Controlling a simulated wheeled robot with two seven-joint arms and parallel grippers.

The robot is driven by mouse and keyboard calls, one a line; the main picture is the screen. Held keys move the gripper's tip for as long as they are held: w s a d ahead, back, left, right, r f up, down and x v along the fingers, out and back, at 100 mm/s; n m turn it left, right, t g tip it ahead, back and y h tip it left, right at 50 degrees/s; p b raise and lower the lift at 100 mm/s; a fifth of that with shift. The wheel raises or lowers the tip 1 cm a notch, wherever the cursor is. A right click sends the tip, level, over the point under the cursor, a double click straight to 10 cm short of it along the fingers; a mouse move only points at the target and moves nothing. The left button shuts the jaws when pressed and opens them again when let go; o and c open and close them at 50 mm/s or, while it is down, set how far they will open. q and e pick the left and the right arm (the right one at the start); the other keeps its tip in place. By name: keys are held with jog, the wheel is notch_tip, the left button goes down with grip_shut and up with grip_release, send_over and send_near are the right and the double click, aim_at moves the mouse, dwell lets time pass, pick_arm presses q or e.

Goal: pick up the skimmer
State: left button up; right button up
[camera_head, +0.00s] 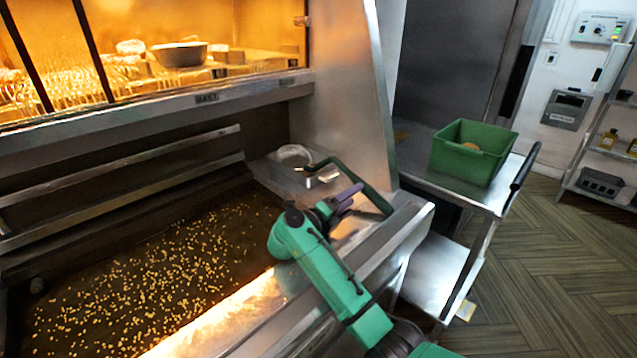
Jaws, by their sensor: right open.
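What looks like the skimmer lies on the metal ledge at the right end of the fryer. Its round, pale wire head (294,154) rests at the back of the ledge. A bent dark green bar (366,187), perhaps its handle, runs from near the head toward the front right. My right gripper (350,194), dark with purple parts, is open beside this bar on its near side. Whether it touches the bar I cannot tell. The fingertips are small and partly merge with the bar. My left gripper is out of view.
The fryer vat (150,285) with floating golden bits lies left of my right arm. A steel wall (345,80) rises behind the ledge. A green bin (472,150) stands on a steel cart (415,155) at right. A lit warming cabinet with a metal pan (180,54) is above.

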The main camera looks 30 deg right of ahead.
aim_at(366, 187)
jog(key=b+x, duration=0.2)
jog(key=x, duration=0.4)
jog(key=shift+d+f, duration=0.1)
jog(key=shift+d, duration=0.25)
jog(key=shift+w+d, duration=0.15)
jog(key=shift+d, duration=0.15)
jog(key=shift+w, duration=0.1)
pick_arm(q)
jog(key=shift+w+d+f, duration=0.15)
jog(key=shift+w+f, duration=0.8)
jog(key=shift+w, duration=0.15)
pick_arm(e)
jog(key=shift+a, duration=0.1)
grip_shut()
